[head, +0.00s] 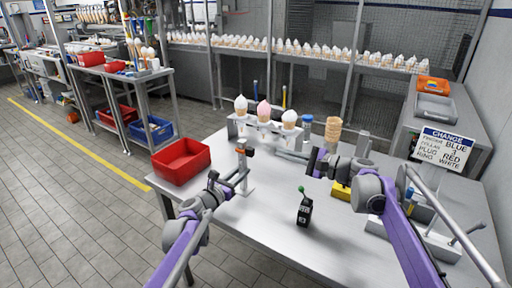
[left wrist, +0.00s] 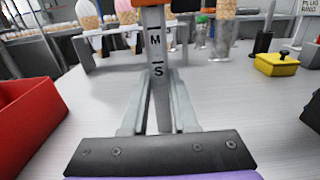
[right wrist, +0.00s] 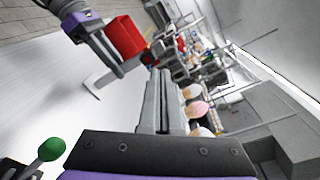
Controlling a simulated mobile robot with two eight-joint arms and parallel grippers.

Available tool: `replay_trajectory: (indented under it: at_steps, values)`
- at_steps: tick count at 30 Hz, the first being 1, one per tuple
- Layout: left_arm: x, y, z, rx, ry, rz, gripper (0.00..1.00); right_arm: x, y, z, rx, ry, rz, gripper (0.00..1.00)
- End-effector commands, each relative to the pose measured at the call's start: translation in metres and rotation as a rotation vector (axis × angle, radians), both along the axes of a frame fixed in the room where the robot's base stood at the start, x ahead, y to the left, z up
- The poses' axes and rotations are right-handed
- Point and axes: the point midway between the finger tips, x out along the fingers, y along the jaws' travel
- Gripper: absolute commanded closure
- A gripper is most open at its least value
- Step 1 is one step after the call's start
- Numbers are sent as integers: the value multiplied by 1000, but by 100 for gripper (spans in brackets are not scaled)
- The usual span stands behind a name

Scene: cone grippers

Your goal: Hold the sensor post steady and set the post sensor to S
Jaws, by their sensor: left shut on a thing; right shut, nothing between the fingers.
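The sensor post (head: 243,172) stands upright near the table's left edge. In the left wrist view the post (left wrist: 157,45) bears the marks M and, below it, S. The post sensor, an orange collar with a black box (head: 248,152), sits near the top of the post. Only its orange lower edge (left wrist: 150,3) shows in the left wrist view, above M. My left gripper (head: 242,181) is shut on the post below the S mark. My right gripper (head: 313,160) is shut and empty, right of the post and apart from it; its closed fingers (right wrist: 165,90) show in the right wrist view.
A rack with cones (head: 264,122) stands behind the post. A red bin (head: 181,161) is at the left table corner. A black device with a green knob (head: 304,212) stands at the front. A yellow block (head: 341,191) lies beneath my right arm. A sign (head: 446,147) stands at right.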

Motion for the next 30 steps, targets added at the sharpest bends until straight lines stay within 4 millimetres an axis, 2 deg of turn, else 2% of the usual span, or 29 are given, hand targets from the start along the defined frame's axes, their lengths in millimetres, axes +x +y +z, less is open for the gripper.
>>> replay_trajectory:
  at_steps: [21, 27, 30]
  values:
    - [0, 0, 0, 0, 0, 0, 100, -3, -2, 54, -1062, -1296, 224, 100]
    - [0, 0, 0, 0, 0, 0, 100, -6, -2, 64, -1263, -1573, 300, 100]
    - [0, 0, 0, 0, 0, 0, 100, -7, -2, 67, -1321, -1656, 323, 100]
